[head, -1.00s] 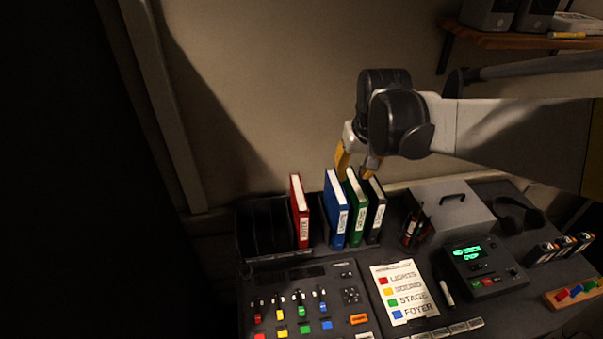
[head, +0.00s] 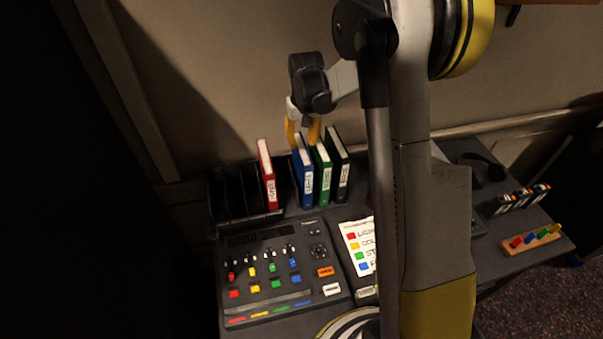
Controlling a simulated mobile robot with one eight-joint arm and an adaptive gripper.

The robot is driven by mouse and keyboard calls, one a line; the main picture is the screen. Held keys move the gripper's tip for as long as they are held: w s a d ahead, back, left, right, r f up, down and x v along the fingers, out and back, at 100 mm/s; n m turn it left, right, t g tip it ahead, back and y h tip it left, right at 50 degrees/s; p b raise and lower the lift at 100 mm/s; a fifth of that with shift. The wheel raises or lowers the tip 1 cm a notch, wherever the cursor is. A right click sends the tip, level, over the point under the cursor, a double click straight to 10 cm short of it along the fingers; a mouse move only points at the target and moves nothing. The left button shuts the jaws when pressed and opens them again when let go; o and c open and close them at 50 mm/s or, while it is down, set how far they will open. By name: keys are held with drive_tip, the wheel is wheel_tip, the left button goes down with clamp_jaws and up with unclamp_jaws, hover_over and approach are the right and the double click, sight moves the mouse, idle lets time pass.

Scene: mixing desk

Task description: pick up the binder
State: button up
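Several binders stand upright in a dark rack (head: 229,196) at the back of the desk. The red binder (head: 267,175) stands alone to the left. The blue binder (head: 303,173), green binder (head: 322,177) and black binder (head: 340,171) stand close together to the right. My gripper (head: 303,138) points down at the top of the blue binder. Its yellow fingers are spread, one on each side of the blue binder's top edge; the right one is close to the green binder. I cannot tell whether they touch.
A mixing console (head: 275,275) with coloured buttons lies in front of the rack. A paper chart (head: 358,243) lies beside it, partly hidden by my arm. A block with coloured pegs (head: 533,237) sits at the right. The rack's left slots look empty.

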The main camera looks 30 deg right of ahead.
sight(302, 148)
drive_tip(key=f, duration=0.2)
drive_tip(key=w+f+b, duration=0.1)
drive_tip(key=f, duration=0.1)
drive_tip(key=shift+d+f, duration=0.15)
drive_tip(key=shift+f, duration=0.25)
drive_tip(key=shift+r, duration=0.1)
drive_tip(key=c, duration=0.7)
clamp_jaws()
drive_tip(key=shift+r, duration=0.15)
